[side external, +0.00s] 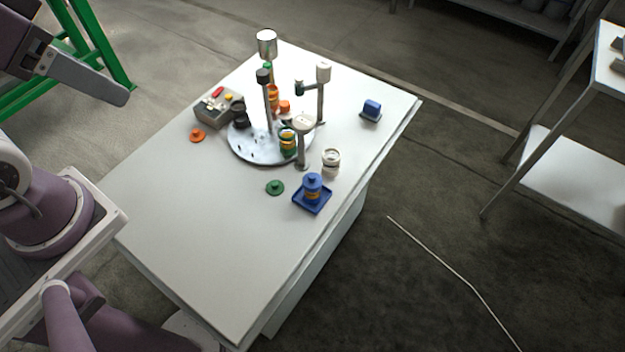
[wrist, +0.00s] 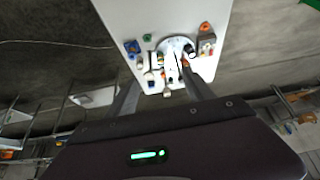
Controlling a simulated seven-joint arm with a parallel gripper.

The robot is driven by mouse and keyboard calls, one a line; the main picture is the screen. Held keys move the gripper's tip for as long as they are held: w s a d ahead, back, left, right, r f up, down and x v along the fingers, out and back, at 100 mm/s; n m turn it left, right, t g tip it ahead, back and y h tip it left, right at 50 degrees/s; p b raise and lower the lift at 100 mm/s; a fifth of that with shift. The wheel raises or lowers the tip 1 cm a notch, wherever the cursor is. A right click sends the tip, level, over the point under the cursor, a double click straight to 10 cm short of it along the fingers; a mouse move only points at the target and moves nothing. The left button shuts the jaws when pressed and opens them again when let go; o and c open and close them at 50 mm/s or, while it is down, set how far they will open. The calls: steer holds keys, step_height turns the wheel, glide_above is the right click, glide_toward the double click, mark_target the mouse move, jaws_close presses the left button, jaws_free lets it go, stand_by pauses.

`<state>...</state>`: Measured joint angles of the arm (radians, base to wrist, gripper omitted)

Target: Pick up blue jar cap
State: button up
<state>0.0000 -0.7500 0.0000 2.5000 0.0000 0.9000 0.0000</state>
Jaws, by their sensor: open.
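A blue jar (side external: 312,190) with a yellow-orange band stands upright on a small blue tray (side external: 323,206) near the table's right edge. Its blue cap (side external: 313,177) with a knob sits on top. In the wrist view the blue jar (wrist: 132,46) is small, at the table's left edge, and its cap cannot be told apart. My gripper (wrist: 163,92) is open and empty, its two fingers spread in the lower middle of the wrist view. In the side view my gripper (side external: 100,85) is at the upper left, high and far from the jar.
A round stirred-tank plate (side external: 240,148) with posts and jars stands behind the jar. A white jar (side external: 331,162) and a green cap (side external: 275,187) are near it. A blue block (side external: 371,108), an orange cap (side external: 197,135) and a control box (side external: 213,108) stand farther off. The table's front is clear.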

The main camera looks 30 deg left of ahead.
steer(key=shift+o, duration=0.6)
steer(key=n+g, duration=0.5)
steer(key=n, duration=1.2)
glide_above(312, 175)
steer(key=a, duration=0.2)
step_height(312, 175, down, 22)
steer(key=f, duration=0.4)
steer(key=d+f+n, duration=0.1)
steer(key=f, duration=0.4)
steer(key=d+f+n, duration=0.1)
steer(key=f, duration=0.3)
steer(key=shift+f+g, duration=0.25)
steer(key=shift+g, duration=0.05)
steer(key=shift+c, duration=0.5)
